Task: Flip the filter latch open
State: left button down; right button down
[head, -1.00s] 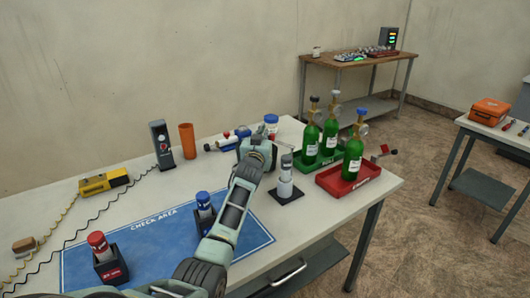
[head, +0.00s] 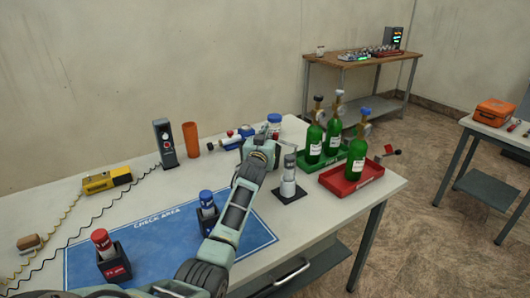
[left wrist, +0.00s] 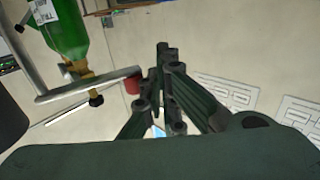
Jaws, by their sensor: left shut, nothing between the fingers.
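A grey-and-white canister (head: 288,180), perhaps the filter, stands upright on a black base at the right of the table. I cannot make out a latch on it. My left gripper (head: 266,140) is above the table, just behind and left of the canister in the head view, and its fingertips are small there. In the left wrist view the left gripper (left wrist: 167,54) is shut and empty. A red knob (left wrist: 133,85) on a grey bar shows close beside its fingers; I cannot tell whether they touch. My right gripper is not in view.
Green bottles stand in a green tray (head: 307,166) and a red tray (head: 328,183) to the right. A blue check-area mat (head: 150,245) carries a red-capped and a blue-capped bottle in holders. An orange cup (head: 190,140) and a black meter (head: 165,143) stand behind.

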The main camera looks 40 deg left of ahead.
pick_arm(q)
jog(key=v, duration=1.1)
jog(key=shift+s+d, duration=0.15)
jog(key=shift+s, duration=0.15)
